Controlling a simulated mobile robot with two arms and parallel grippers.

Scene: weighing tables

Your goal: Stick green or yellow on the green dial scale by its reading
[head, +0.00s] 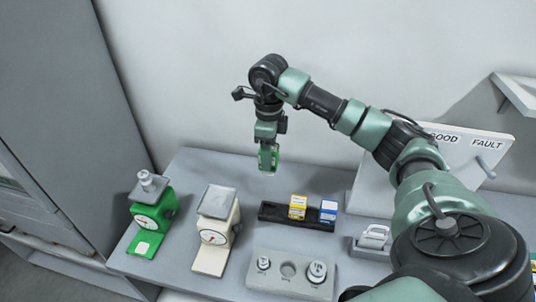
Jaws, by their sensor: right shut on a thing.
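The green dial scale (154,211) stands at the left of the table, with a grey metal weight (147,181) on its pan. Its dial (146,222) faces front, but the reading is too small to tell. A pale square lies on its front foot. My right gripper (268,154) points down above the back of the table and is shut on a green block (269,160). A yellow block (298,206) and a blue block (328,211) stand in a black tray (274,213) whose left part is empty. My left gripper is not in view.
A cream dial scale (217,223) stands right of the green one, its pan empty. A grey weight holder (260,284) at the front has two weights and an empty recess. A GOOD/FAULT board (470,155) stands at the right, behind my arm. The table's back left is clear.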

